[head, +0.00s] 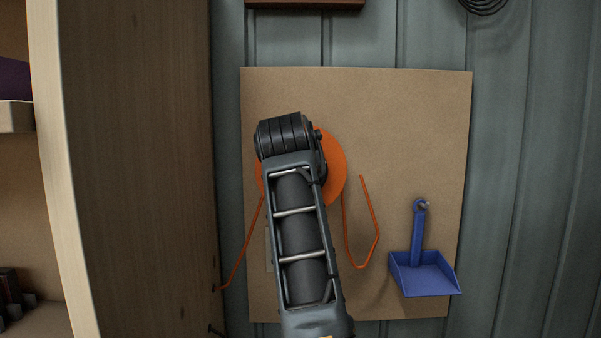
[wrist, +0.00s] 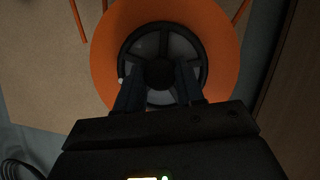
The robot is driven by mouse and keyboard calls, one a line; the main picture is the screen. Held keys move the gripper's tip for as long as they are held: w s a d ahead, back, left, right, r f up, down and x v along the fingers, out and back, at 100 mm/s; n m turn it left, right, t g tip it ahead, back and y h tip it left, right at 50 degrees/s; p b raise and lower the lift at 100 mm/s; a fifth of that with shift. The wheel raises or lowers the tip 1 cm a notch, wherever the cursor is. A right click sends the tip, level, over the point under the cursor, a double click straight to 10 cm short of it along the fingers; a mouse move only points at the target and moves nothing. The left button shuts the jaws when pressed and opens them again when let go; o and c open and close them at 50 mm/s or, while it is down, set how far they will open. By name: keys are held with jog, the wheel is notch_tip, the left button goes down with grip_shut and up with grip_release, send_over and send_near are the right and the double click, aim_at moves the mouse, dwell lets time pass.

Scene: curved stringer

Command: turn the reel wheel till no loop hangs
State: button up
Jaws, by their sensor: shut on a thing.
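The orange reel (head: 335,172) is on the board, partly hidden behind my arm in the head view. In the wrist view, the orange reel disc (wrist: 222,55) fills the upper middle, with a dark spoked wheel (wrist: 158,44) at its centre. My gripper (wrist: 159,78) has its two fingers over the lower part of this wheel, shut on it; the exact contact is dark. My gripper is hidden in the head view. An orange cord loop (head: 347,238) hangs to the right of the reel, well below it. Another cord (head: 244,240) runs from the reel down-left to the wooden panel.
A blue dustpan (head: 424,273) hangs from a hook at the board's lower right. The brown board (head: 420,120) is on a grey panelled wall. A tall wooden cabinet side (head: 140,170) stands close on the left. A dark coil (head: 484,4) hangs at top right.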

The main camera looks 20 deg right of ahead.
jog(key=shift+f, duration=0.15)
jog(key=o, duration=1)
jog(key=shift+o, duration=0.2)
jog(key=b+v, duration=0.1)
jog(key=v, duration=0.6)
jog(key=shift+s+a+r, duration=0.2)
jog(key=shift+s+r, duration=0.05)
jog(key=shift+f, duration=0.1)
